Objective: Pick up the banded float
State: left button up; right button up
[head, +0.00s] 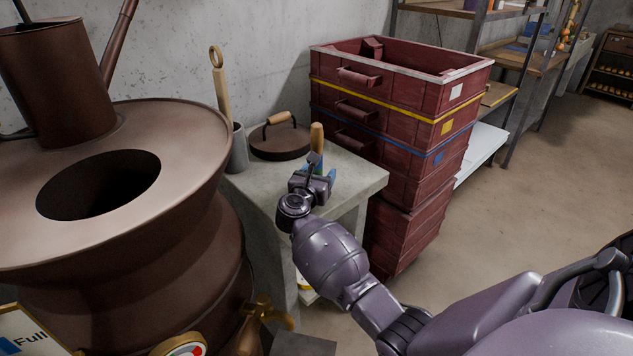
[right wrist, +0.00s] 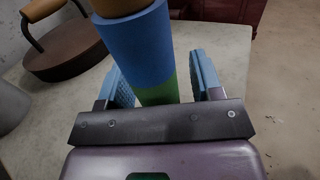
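The banded float (head: 317,134) stands upright on the grey concrete stand, its wooden top showing above my right gripper. In the right wrist view the float (right wrist: 138,45) shows a wooden top, a wide blue band and a green band below. My right gripper (head: 318,176) is at the float, and its blue-padded fingers (right wrist: 162,83) are open on either side of the green band. A gap shows between the float and the right-hand finger. The float's lower end is hidden behind the gripper body. My left gripper is not in view.
The concrete stand (head: 358,176) also holds a round brown lid (head: 279,142) with a wooden handle and a grey cup (head: 237,150) with a ringed wooden stick (head: 221,88). Stacked red crates (head: 400,105) stand right behind it. A large brown vessel (head: 190,150) is at left.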

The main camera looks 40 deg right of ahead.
jog(key=c, duration=1)
